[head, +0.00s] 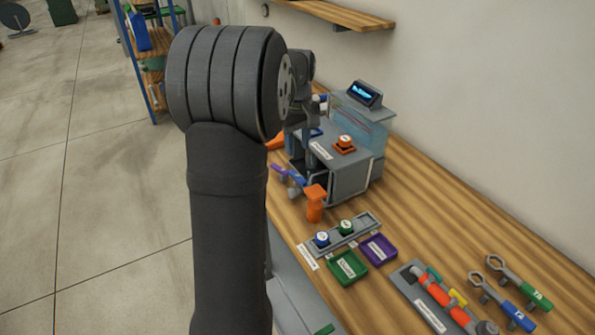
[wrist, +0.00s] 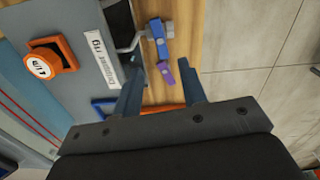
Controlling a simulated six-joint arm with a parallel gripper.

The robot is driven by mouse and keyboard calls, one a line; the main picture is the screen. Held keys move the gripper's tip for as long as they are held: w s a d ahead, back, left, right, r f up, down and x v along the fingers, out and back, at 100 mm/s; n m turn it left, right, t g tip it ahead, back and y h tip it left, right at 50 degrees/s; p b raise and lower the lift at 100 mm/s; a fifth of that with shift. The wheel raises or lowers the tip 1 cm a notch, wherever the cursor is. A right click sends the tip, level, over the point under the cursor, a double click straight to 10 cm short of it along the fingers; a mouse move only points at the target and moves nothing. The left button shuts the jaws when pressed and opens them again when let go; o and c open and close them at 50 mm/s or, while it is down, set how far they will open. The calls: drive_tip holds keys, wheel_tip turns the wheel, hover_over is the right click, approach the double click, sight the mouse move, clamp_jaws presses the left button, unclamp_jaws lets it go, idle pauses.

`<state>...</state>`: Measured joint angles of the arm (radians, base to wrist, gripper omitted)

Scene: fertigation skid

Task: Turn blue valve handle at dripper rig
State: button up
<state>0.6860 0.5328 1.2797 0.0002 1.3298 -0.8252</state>
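The dripper rig (head: 352,178) is a grey box unit on the wooden bench, and its label shows in the wrist view (wrist: 103,62). The blue valve handle (wrist: 158,38) is on a grey pipe fitting at the rig's side. It also shows small in the head view (head: 297,178). A purple piece (wrist: 165,73) sits just below the blue handle in the wrist view. My gripper (wrist: 161,82) is open, its two fingers apart and empty. The fingertips point toward the purple piece and the blue handle, apparently short of the blue one. In the head view my arm hides much of the gripper.
An orange-based knob (wrist: 50,55) sits on the rig's top. An orange bottle-like object (head: 315,205) stands in front of the rig. Green (head: 348,268) and purple (head: 379,249) trays and a tool holder (head: 418,297) are nearer on the bench. The floor beside the bench is clear.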

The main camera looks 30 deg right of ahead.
sight(298, 176)
wheel_tip(298, 176, down, 10)
idle(0.3)
drive_tip(key=shift+c, duration=0.2)
clamp_jaws()
